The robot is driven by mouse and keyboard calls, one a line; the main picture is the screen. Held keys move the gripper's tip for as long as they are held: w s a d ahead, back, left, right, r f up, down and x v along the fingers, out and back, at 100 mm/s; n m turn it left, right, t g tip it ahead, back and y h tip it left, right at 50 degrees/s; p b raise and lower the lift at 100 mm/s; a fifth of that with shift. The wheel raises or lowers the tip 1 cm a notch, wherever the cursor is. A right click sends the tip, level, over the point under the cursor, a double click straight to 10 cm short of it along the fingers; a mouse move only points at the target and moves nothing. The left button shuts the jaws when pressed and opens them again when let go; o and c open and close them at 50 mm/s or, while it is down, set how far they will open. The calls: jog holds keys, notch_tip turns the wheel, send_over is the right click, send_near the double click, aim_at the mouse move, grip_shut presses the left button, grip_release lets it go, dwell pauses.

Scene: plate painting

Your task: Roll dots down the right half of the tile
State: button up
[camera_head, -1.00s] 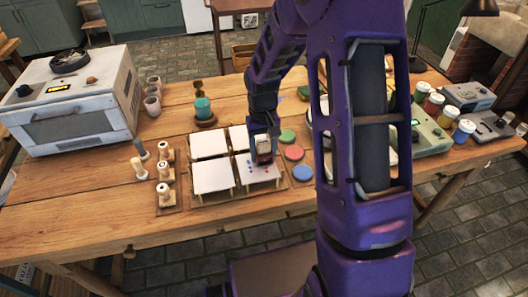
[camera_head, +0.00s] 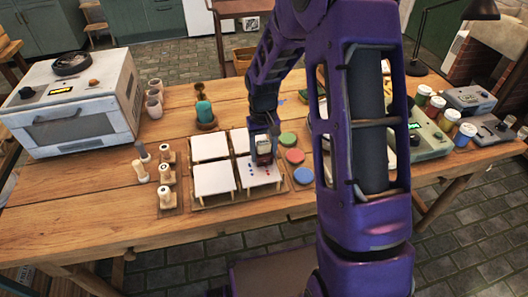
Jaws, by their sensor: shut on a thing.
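The white tiles sit raised on a wooden frame (camera_head: 197,205) in two rows on the table. The front left tile (camera_head: 214,179), back left tile (camera_head: 210,147) and back right tile (camera_head: 240,141) look plain white.
Green (camera_head: 288,139), red (camera_head: 295,156) and blue (camera_head: 303,176) discs lie right of the tiles. Several stamp-like tools with pale handles (camera_head: 164,172) stand at left. A white oven (camera_head: 70,105) is farther left. My arm hides part of the table at right.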

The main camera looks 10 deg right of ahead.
aim_at(263, 140)
jog(key=shift+w+r, duration=0.1)
jog(key=shift+w, duration=0.15)
jog(key=shift+r+p, duration=2.6)
jog(key=shift+r, duration=0.85)
